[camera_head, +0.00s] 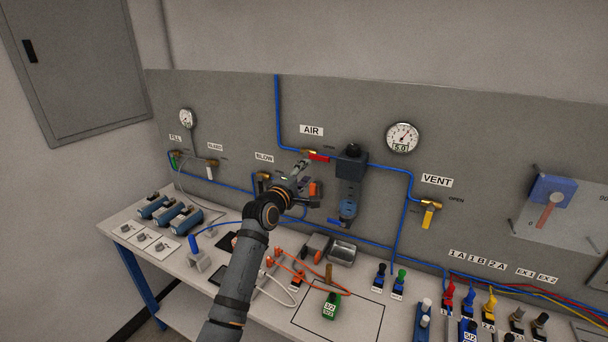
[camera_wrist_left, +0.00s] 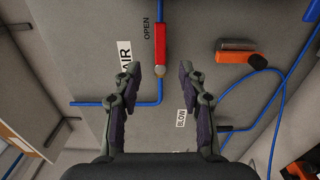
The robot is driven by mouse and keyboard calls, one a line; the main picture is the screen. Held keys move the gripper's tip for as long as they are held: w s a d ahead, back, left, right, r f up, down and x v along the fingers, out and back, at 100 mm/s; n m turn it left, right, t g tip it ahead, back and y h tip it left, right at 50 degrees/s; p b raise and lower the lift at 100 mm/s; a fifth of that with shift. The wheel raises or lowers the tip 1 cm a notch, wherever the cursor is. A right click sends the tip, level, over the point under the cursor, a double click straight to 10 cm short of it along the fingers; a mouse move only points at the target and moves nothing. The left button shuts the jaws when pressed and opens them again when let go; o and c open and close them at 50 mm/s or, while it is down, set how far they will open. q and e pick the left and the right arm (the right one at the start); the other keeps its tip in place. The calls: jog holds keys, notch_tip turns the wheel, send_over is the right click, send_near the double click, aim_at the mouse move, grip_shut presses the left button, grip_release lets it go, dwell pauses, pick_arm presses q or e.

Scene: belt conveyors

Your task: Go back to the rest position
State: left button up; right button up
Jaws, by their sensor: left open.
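My left arm (camera_head: 243,265) reaches up from the bottom of the head view toward the grey wall panel. My left gripper (camera_head: 301,171) is at its end, just below the red AIR valve handle (camera_head: 319,157). In the left wrist view the two fingers (camera_wrist_left: 160,75) are spread apart with nothing between them. The red handle (camera_wrist_left: 160,42) lies beyond the fingertips there, beside the word OPEN and in line with the blue pipe. Whether a finger touches the valve I cannot tell. My right gripper is in neither view.
Free air lies in front of the panel.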

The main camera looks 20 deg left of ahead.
pick_arm(q)
jog(key=s+a+f+m+g+y, duration=0.15)
jog(key=s+f+m+g, duration=0.65)
jog(key=s+f, duration=1.2)
jog(key=s+a+f+m+g+y, duration=0.1)
jog(key=s+a+f+m+g, duration=0.3)
jog(key=s, duration=0.8)
jog(key=s+f+m+g+y, duration=0.2)
jog(key=s+f+m, duration=0.35)
jog(key=s, duration=0.65)
jog(key=s+a+f+g+b, duration=0.1)
jog(key=s+f, duration=0.1)
jog(key=f, duration=1.3)
jog(key=s+a+f+b, duration=0.1)
jog(key=a+f, duration=0.1)
jog(key=f, duration=1.3)
jog(key=s+f+n+g+b, duration=0.1)
jog(key=s+f, duration=1.5)
jog(key=s, duration=0.1)
jog(key=shift+s+a+b, duration=0.2)
jog(key=shift+s+b, duration=0.15)
jog(key=shift+b, duration=0.05)
